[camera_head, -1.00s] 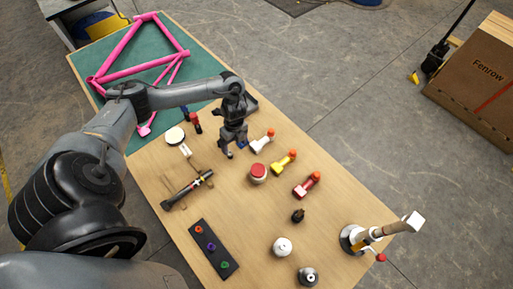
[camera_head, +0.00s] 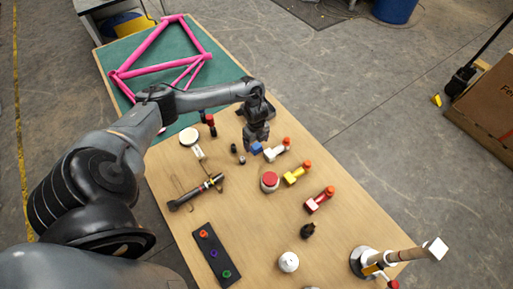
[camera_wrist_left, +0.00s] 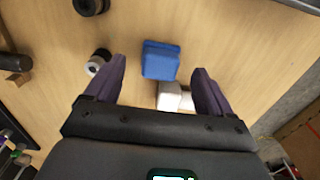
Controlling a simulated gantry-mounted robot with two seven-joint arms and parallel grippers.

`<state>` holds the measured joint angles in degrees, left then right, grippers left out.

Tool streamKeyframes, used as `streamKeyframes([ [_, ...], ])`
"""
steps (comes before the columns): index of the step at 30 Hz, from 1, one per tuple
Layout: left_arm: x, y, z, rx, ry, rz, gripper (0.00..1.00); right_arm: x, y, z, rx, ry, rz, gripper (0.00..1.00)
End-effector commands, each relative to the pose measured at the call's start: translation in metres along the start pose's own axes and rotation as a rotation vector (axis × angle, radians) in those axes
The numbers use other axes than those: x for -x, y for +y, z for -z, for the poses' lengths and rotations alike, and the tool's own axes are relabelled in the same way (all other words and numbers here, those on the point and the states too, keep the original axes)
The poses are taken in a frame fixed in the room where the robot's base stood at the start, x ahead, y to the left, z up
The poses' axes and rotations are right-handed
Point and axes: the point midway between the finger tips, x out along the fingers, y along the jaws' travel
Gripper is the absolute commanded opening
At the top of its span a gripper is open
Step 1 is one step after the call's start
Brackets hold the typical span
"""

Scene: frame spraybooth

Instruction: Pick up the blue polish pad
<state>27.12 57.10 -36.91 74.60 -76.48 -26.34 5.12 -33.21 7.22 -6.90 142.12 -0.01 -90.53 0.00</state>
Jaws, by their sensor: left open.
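The blue polish pad (camera_head: 257,148) lies on the wooden table, just left of a white spray bottle with an orange top (camera_head: 277,150). In the left wrist view the pad (camera_wrist_left: 160,60) shows as a blue block. My left gripper (camera_head: 258,140) points down over the pad, open and empty. In the wrist view its two dark fingers (camera_wrist_left: 160,68) stand on either side of the pad, with gaps on both sides. The gripper partly hides the pad in the head view. My right gripper is not in view.
Yellow (camera_head: 295,174) and red (camera_head: 319,200) bottles and a red-topped round jar (camera_head: 269,181) stand nearby. Small dark cylinders (camera_head: 234,148) are left of the pad. A pink frame (camera_head: 160,55) lies on the green mat (camera_head: 225,68).

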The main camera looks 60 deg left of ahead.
Motion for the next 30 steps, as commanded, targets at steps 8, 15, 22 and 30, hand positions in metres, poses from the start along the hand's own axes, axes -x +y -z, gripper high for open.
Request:
streamKeyframes([
  [8,-0.031,0.000,0.002,0.001,0.000,0.000,0.83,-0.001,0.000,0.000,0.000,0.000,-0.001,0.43],
  [15,-0.034,0.000,0.002,0.000,-0.001,0.000,0.83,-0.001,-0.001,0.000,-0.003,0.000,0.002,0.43],
  [22,-0.033,0.000,0.002,0.000,0.000,0.000,0.57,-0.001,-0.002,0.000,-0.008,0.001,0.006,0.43],
  [30,-0.033,-0.001,0.002,0.000,0.000,0.000,0.23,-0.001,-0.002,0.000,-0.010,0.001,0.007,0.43],
])
